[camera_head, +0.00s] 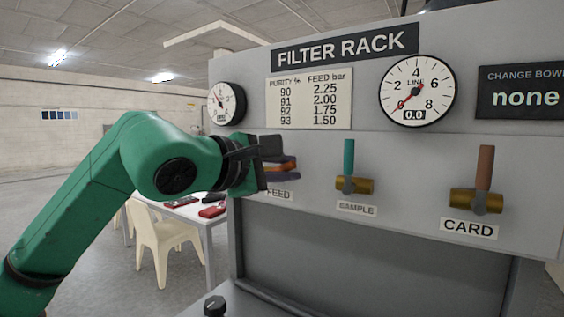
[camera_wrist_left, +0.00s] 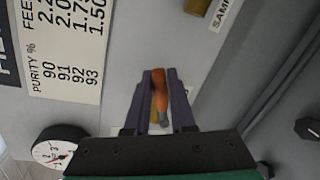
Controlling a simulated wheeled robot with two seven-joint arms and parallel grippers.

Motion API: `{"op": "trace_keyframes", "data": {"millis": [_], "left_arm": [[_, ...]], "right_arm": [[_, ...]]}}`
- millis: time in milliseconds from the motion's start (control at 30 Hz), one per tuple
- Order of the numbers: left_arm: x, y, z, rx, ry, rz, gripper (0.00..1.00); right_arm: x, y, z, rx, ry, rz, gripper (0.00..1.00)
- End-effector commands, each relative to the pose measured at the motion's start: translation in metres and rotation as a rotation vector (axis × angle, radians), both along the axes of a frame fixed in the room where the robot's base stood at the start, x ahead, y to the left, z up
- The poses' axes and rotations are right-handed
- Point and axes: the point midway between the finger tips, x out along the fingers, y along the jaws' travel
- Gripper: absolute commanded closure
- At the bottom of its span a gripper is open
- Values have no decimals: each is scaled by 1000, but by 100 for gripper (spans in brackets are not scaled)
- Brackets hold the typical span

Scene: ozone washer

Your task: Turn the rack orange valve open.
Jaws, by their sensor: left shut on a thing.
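The orange valve handle (camera_head: 281,167) is on the rack front above the FEED label (camera_head: 279,194), at the left end of the valve row. It appears to lie about level, pointing right in the head view. My left gripper (camera_head: 288,162) is shut on it, one finger above and one below. In the left wrist view the orange handle (camera_wrist_left: 158,90) shows between the two fingers of my left gripper (camera_wrist_left: 159,76), with a grey pivot at its lower end. The valve body is mostly hidden by the gripper. My right gripper is not in view.
The teal SAMPLE handle (camera_head: 349,157) and brown CARD handle (camera_head: 485,166) stand upright to the right. The LINE gauge (camera_head: 417,91) reads 0.0. A smaller gauge (camera_head: 226,103) sits above my wrist. A white table (camera_head: 206,216) and chair (camera_head: 160,238) stand behind at left.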

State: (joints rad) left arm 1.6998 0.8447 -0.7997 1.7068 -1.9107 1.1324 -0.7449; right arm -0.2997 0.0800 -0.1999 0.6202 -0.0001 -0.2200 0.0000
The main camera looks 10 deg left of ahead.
Motion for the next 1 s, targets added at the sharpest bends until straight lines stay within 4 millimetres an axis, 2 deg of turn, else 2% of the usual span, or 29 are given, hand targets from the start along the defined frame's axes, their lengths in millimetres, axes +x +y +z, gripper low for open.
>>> {"op": "trace_keyframes", "data": {"millis": [300,500,1000], "left_arm": [[-2,-4,-15,239,-96,-1,100],[-2,-5,-21,334,-132,-2,100],[-2,-5,-25,399,-155,-3,100]], "right_arm": [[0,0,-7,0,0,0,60],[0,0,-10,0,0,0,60],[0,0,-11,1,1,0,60]]}}
